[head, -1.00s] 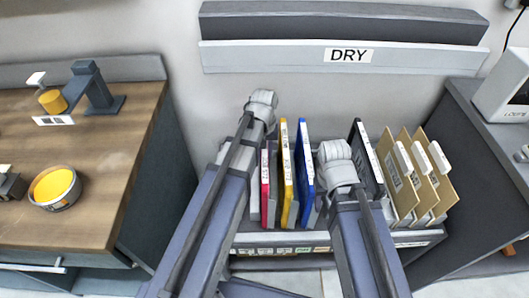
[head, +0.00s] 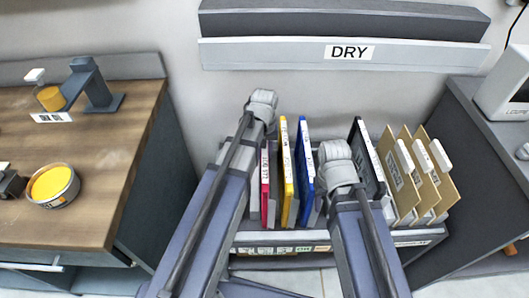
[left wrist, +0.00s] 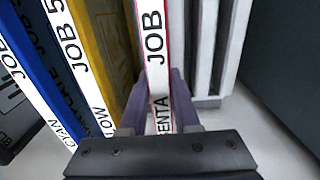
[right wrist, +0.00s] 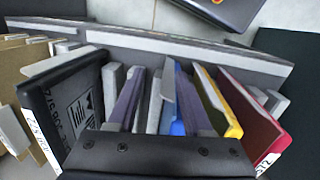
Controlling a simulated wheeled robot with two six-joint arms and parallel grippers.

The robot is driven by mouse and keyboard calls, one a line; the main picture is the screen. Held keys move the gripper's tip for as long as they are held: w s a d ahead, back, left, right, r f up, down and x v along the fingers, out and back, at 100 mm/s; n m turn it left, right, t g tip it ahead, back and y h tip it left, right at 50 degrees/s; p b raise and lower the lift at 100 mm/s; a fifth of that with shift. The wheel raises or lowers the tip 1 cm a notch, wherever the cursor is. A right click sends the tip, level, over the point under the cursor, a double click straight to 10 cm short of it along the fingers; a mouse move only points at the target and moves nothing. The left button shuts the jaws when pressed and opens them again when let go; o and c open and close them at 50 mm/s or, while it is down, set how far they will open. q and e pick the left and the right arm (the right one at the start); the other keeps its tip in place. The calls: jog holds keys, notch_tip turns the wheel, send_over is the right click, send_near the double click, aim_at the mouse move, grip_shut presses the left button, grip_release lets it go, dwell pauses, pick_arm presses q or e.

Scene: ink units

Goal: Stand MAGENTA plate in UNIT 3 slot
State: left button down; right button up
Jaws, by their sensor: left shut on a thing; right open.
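The magenta plate (head: 265,183) stands upright at the left end of the rack's coloured plates. In the left wrist view the magenta plate (left wrist: 155,40) shows a white spine reading JOB. My left gripper (left wrist: 160,82) is shut on it, one finger on each side. In the head view the wrist hides those fingers. My right gripper (right wrist: 158,90) is open above the rack, fingers apart, with grey dividers and the blue plate (right wrist: 172,115) showing between and beyond them. I cannot make out a UNIT 3 label in these views.
The yellow plate (head: 287,170) and blue plate stand just right of the magenta one. A black plate (head: 368,160) and several tan folders (head: 425,175) fill the rack's right side. A wooden counter (head: 95,175) with an ink tin (head: 52,186) stands left. A shelf marked DRY (head: 430,55) hangs above.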

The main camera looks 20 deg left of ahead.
pick_arm(q)
jog(key=c, duration=0.6)
grip_release()
jog(key=shift+f, duration=0.1)
jog(key=shift+o, duration=0.2)
jog(key=shift+r, duration=0.2)
notch_tip(320, 180, up, 8)
jog(key=p, duration=0.7)
jog(key=shift+f+p, duration=0.25)
jog(key=shift+p, duration=0.15)
jog(key=shift+r, duration=0.1)
notch_tip(320, 180, up, 5)
jog(key=p, duration=0.5)
